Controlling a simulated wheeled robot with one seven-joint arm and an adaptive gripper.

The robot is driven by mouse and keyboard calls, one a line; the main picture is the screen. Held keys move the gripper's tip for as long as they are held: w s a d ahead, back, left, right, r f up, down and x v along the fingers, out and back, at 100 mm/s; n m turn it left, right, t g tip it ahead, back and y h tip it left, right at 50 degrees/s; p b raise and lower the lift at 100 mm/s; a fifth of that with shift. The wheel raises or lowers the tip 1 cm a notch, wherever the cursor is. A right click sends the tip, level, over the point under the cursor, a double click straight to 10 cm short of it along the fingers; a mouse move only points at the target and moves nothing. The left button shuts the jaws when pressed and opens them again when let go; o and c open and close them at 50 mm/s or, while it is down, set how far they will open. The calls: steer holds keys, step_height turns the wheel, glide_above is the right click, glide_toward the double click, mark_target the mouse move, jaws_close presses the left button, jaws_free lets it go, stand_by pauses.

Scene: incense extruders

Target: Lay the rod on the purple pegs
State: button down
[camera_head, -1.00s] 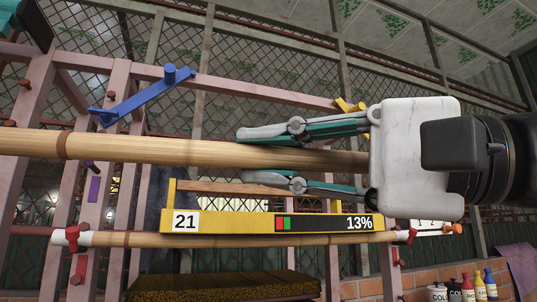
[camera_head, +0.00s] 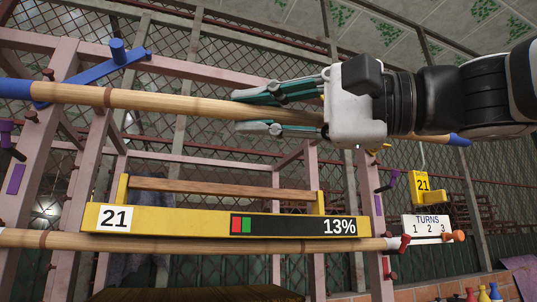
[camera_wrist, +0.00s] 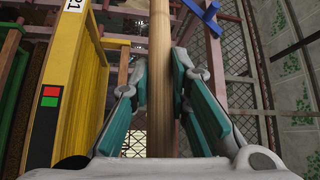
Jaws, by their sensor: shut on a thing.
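My gripper (camera_head: 238,112) is shut on a long wooden rod (camera_head: 170,104) with blue ends (camera_head: 15,88). It holds the rod in the air, sloping slightly down to the right in the head view. In the wrist view the rod (camera_wrist: 160,100) runs between the two teal-padded fingers. One purple peg (camera_head: 8,137) shows at the far left, below the rod's blue end. Another purple peg (camera_head: 390,181) shows on the right post, also below the rod. The rod appears apart from both purple pegs.
A blue peg bracket (camera_head: 97,77) is at upper left, overlapped by the rod's left part. A yellow extruder box (camera_head: 165,220) marked 21 and 13% sits below. A second rod (camera_head: 60,239) with white ends lies under it near red pegs (camera_head: 398,243). Pink posts (camera_head: 22,150) frame the rack.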

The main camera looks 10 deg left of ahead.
mark_target(233, 112)
steer(key=a, duration=0.1)
steer(key=a+g, duration=0.1)
steer(key=a+n, duration=0.1)
steer(key=shift+w+a+r+g, duration=0.2)
steer(key=shift+a+r+g, duration=0.1)
steer(key=shift+r, duration=0.1)
steer(key=shift+w+a+f+b, duration=0.45)
steer(key=shift+w+a+f, duration=0.2)
steer(key=shift+w, duration=0.45)
steer(key=shift+w+a+f+b, duration=0.4)
steer(key=shift+w+a+f, duration=0.3)
steer(key=shift+w, duration=0.4)
steer(key=shift+w+a+f+b, duration=0.45)
steer(key=shift+w+a+f, duration=0.2)
steer(key=shift+w, duration=0.45)
steer(key=c, duration=1.1)
jaws_free()
steer(key=shift+s, duration=0.1)
